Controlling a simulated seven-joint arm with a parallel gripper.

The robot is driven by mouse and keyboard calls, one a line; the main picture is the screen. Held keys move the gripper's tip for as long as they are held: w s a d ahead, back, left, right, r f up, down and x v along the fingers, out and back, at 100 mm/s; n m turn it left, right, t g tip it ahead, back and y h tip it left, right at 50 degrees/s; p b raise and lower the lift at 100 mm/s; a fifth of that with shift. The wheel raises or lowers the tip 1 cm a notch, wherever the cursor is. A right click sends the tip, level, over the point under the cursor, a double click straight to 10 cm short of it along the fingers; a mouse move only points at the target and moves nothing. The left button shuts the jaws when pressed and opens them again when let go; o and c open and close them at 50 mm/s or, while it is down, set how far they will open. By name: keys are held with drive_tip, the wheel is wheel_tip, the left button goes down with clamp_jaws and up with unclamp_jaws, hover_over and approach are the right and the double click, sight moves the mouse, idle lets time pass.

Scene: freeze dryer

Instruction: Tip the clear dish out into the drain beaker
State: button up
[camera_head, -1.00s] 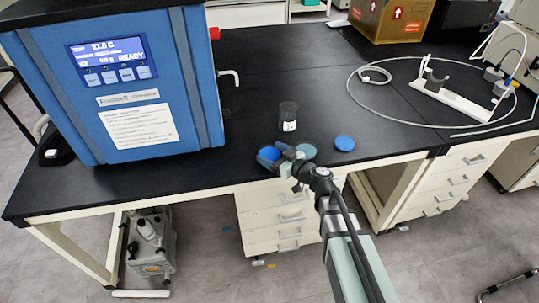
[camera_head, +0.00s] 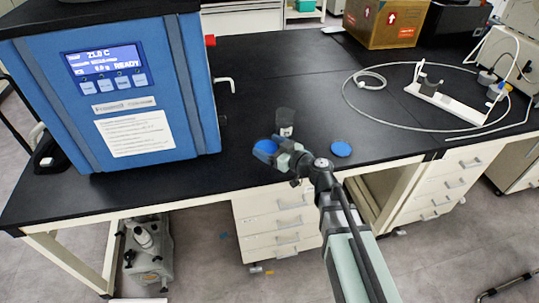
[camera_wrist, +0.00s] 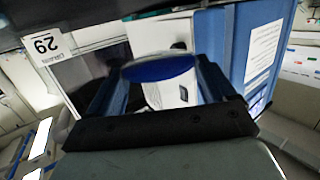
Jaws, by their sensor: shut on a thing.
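My gripper (camera_head: 278,149) is shut on a round dish with a blue face (camera_head: 265,147), held beyond the bench's front edge area in the head view. In the wrist view the dish (camera_wrist: 158,68) shows as a flattened blue oval between the two fingers (camera_wrist: 160,88). Whether its wall is clear or holds anything cannot be told. The drain beaker (camera_head: 285,116), dark and see-through with a white label, stands upright just beyond and right of the dish. They look apart, though the gripper overlaps its lower edge.
A blue disc (camera_head: 341,149) lies on the black bench (camera_head: 300,85) to the right. The blue freeze dryer (camera_head: 185,100) stands to the left, its tap (camera_head: 226,82) sticking out. A white stand and looped tube (camera_head: 445,105) lie farther right. Bench behind the beaker is clear.

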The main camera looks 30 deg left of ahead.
sight(270, 149)
wheel_tip(270, 149, up, 3)
drive_tip(key=shift+f, duration=0.15)
drive_tip(key=shift+w+a+r, duration=0.1)
drive_tip(key=shift+w+r, duration=0.1)
drive_tip(key=shift+r, duration=0.2)
drive_tip(key=w+a, duration=0.4)
drive_tip(key=w, duration=0.2)
drive_tip(key=shift+a+f, duration=0.2)
drive_tip(key=shift+f, duration=0.05)
drive_tip(key=shift+w, duration=0.1)
drive_tip(key=shift+w+d+r+m, duration=0.2)
drive_tip(key=shift+w+r+m, duration=0.65)
drive_tip(key=shift+r, duration=0.2)
drive_tip(key=shift+w+r, duration=0.1)
drive_tip(key=shift+w+d+r+m, duration=0.1)
drive_tip(key=shift+w+r+m, duration=0.15)
drive_tip(key=shift+w+d+r+m+g, duration=0.1)
drive_tip(key=shift+w+r+m+g, duration=0.3)
drive_tip(key=shift+w+r+m, duration=0.3)
